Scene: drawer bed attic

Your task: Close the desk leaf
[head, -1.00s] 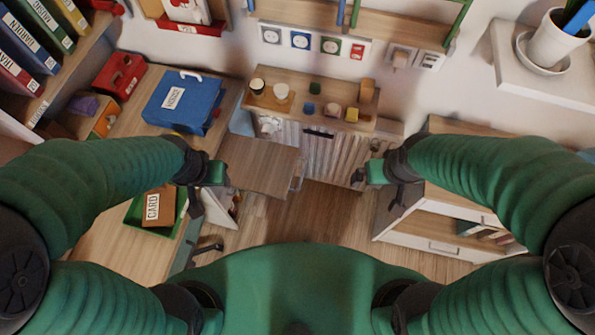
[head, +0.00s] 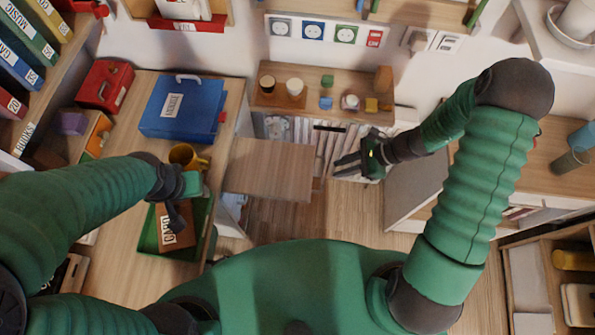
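The desk leaf (head: 268,170) is a light wooden panel between the left desk and the back shelf. It looks flat, sticking out into the gap over the floor. My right gripper (head: 345,165) is to the right of the leaf, with its fingers pointing left and apart; a gap shows between it and the leaf's right edge. It looks open and empty. My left gripper (head: 178,214) hangs over the left desk, above a green tray (head: 201,240) with a brown card box (head: 172,232). Whether its fingers are open is unclear.
A yellow mug (head: 187,157) and a blue binder (head: 181,107) sit on the left desk (head: 128,262). Small cups and blocks stand on the back shelf (head: 315,80). Bare floor (head: 335,222) shows in the middle.

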